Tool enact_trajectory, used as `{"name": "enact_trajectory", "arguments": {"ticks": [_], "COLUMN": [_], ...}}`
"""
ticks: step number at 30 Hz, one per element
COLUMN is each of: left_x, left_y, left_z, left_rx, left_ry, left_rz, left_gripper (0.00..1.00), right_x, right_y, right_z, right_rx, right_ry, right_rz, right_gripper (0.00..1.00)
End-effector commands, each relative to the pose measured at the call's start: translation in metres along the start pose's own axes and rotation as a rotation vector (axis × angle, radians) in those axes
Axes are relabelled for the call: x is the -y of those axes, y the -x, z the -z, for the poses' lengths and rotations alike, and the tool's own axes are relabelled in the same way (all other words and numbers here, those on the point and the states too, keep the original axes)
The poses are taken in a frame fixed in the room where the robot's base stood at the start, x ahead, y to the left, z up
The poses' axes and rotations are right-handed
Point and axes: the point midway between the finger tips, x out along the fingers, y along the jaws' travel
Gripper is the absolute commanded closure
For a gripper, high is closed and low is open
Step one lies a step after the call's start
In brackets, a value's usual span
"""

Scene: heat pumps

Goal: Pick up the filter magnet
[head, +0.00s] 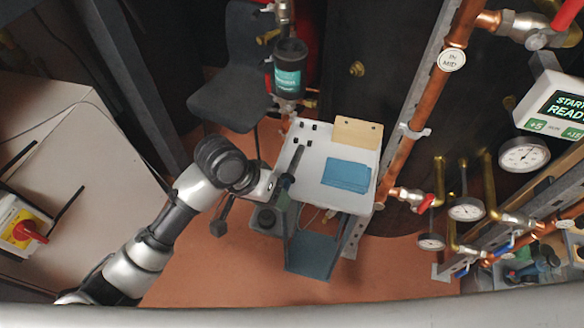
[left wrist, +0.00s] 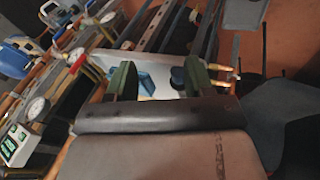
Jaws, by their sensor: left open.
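A black cylindrical filter body with a teal label (head: 288,68) is mounted on the vertical pipe behind the white tray in the head view. I cannot tell a separate magnet from this body. My left gripper (head: 281,188) is over the tray's left edge, well in front of the filter and apart from it. In the left wrist view its two green fingers (left wrist: 161,79) stand wide apart with nothing gripped. A dark round-topped object (left wrist: 179,77) shows beyond them near the right finger; I cannot tell what it is. My right gripper is not in view.
A dark chair (head: 233,97) stands behind left. Copper pipes (head: 437,95) and gauges (head: 466,209) crowd the right. A pale table (head: 75,150) is at left.

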Motion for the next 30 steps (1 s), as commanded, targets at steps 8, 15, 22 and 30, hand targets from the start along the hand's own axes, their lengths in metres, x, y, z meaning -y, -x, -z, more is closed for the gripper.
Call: {"name": "enact_trajectory", "arguments": {"ticks": [8,15,22,30], "left_x": [0.014,0.021,0.023,0.023], "left_y": [0.034,0.040,0.005,-0.018], "left_z": [0.058,0.070,0.063,0.062], "left_rx": [0.155,0.196,0.196,0.194], "left_ry": [0.078,0.130,0.130,0.128], "left_rz": [0.061,0.083,0.082,0.082], "left_gripper": [0.48,0.48,0.48,0.48], "right_x": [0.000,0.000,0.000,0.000], "right_y": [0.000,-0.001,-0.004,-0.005], "right_z": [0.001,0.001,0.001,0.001], "right_rx": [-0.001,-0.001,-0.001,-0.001], "right_ry": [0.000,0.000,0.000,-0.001], "right_rz": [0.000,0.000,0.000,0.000], "right_gripper": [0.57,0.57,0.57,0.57]}}
